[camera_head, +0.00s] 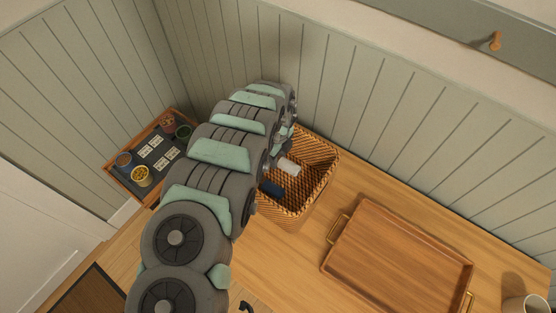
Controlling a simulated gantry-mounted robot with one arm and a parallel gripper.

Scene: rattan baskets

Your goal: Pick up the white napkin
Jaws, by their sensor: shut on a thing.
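The white napkin (290,168) shows as a small white roll over the inside of the rattan basket (322,168). My gripper (280,158) is at the basket, at the end of my arm, and is shut on the napkin's near end. My arm hides most of the gripper and the left side of the basket. A dark blue rolled thing (271,189) lies in the basket, below and left of the napkin in the picture. I cannot tell whether the napkin touches the basket floor.
A wooden tray (395,250) with brass handles lies on the wooden table (290,270) right of the basket. A cup (525,306) stands at the lower right. A tray with small bowls and cards (156,158) is left of my arm. A panelled wall rises behind the basket.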

